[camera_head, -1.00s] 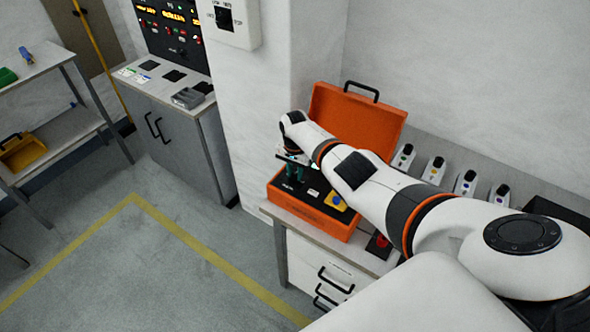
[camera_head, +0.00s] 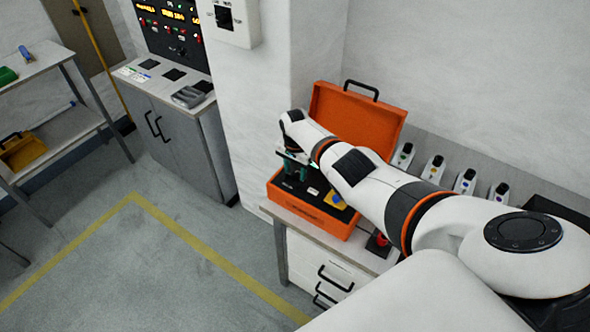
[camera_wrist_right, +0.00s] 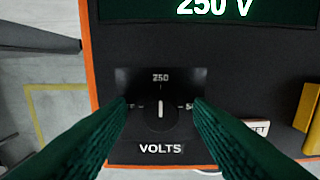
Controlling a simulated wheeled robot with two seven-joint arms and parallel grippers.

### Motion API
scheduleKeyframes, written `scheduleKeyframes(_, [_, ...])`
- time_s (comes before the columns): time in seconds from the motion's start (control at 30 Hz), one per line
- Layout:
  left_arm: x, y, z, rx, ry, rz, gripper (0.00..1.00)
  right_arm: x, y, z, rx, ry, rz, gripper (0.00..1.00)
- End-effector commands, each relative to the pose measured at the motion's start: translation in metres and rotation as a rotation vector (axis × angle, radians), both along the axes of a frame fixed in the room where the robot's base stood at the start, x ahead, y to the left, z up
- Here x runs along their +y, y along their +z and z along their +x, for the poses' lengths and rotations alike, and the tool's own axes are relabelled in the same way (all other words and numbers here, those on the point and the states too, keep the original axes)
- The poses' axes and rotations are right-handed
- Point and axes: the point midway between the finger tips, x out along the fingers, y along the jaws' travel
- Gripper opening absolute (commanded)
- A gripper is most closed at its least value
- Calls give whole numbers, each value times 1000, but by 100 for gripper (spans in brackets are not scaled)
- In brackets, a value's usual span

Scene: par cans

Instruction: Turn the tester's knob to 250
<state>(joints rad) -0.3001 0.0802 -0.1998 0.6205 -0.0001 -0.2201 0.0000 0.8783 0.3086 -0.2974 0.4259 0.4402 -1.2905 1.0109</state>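The tester is an open orange case (camera_head: 310,219) on the counter with a black panel (camera_wrist_right: 235,75). In the right wrist view its green display (camera_wrist_right: 215,8) reads 250 V. The black VOLTS knob (camera_wrist_right: 160,112) has its white pointer line straight up, at the 250 mark. My right gripper (camera_head: 293,171) is down over the panel. In the wrist view its two green fingers (camera_wrist_right: 161,103) stand on either side of the knob, with dark gaps between them and it. It is open. My left gripper is not in view.
The orange lid (camera_head: 357,118) stands raised behind the panel. A yellow block (camera_wrist_right: 308,120) and a white button (camera_wrist_right: 254,131) lie right of the knob. A red button (camera_head: 381,239) is on the counter beside the case. Several white handheld devices (camera_head: 433,168) stand along the wall.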

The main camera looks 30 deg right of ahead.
Motion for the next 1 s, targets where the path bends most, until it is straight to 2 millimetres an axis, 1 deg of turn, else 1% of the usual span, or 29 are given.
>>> scheduleKeyframes(0.2, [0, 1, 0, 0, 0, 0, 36, 1, 0, -1, 2, 1, 1, 47])
scheduleKeyframes(0.27, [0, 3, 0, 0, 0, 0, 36, 1, 4, -1, 2, 1, 1, 47])
scheduleKeyframes(0.33, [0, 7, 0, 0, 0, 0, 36, 0, 11, 0, 0, 1, 1, 47])
scheduleKeyframes(0.43, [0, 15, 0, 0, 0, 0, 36, 0, 28, 0, -1, 2, 1, 47])
scheduleKeyframes(0.57, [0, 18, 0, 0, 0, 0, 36, 0, 50, 0, -2, 1, 1, 47])
scheduleKeyframes(0.8, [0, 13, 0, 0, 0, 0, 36, 0, 93, 0, -3, 1, 0, 47])
scheduleKeyframes(0.9, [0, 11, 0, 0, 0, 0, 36, 0, 106, 0, -1, 1, -1, 47])
scheduleKeyframes(1.0, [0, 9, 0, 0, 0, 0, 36, 0, 115, 0, 0, 0, 0, 47])
